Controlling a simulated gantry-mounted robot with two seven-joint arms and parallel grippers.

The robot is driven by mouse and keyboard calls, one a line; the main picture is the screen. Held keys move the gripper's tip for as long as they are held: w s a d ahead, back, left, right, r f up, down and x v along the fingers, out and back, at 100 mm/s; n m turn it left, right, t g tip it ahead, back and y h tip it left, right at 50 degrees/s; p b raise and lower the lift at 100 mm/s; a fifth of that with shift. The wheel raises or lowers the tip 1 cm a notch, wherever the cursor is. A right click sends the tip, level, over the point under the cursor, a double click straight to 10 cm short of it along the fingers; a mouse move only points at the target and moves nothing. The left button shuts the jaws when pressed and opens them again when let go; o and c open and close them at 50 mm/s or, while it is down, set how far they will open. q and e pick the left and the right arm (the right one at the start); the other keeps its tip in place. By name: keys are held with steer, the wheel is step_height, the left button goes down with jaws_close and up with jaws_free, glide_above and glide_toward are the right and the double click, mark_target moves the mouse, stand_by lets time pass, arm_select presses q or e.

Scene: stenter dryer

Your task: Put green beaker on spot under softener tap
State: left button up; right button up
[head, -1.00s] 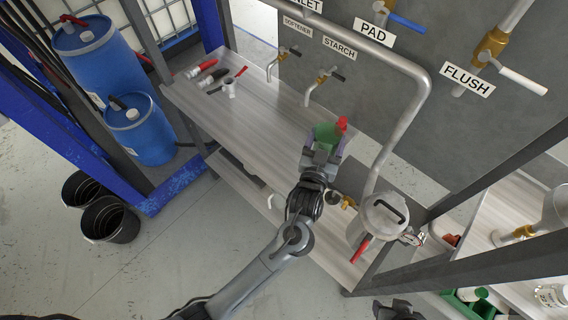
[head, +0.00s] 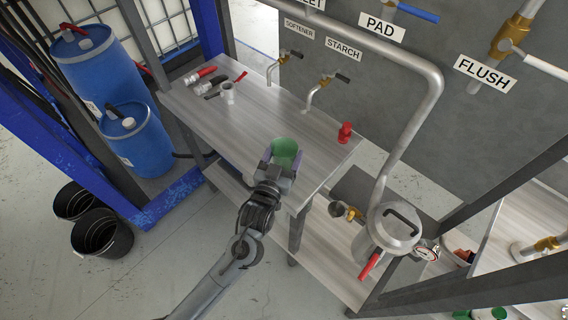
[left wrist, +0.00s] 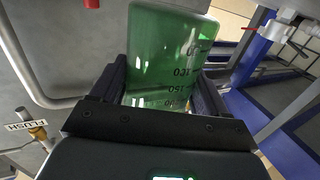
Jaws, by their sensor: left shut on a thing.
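The green beaker (head: 285,152) is between the fingers of my left gripper (head: 279,166), over the front right part of the wooden bench (head: 237,133). In the left wrist view the beaker (left wrist: 172,50) fills the space between both fingers, its printed marks facing the camera. My left gripper is shut on it. I cannot tell whether the beaker touches the bench. The softener tap (head: 280,62) hangs from the grey wall at the bench's far side, below its SOFTENER label (head: 299,30). The bench under it looks clear. My right gripper is not seen.
The starch tap (head: 322,90) is right of the softener tap. A red object (head: 345,132) stands at the bench's right edge. A white fitting (head: 227,93) and red-handled valves (head: 203,77) lie at the far left. A metal pot (head: 384,236) stands at the lower right.

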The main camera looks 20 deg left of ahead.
arm_select(q)
steer(key=shift+f+b, duration=1.55)
steer(key=shift+f, duration=0.25)
steer(key=o, duration=1)
steer(key=shift+f, duration=0.1)
steer(key=shift+o, duration=0.2)
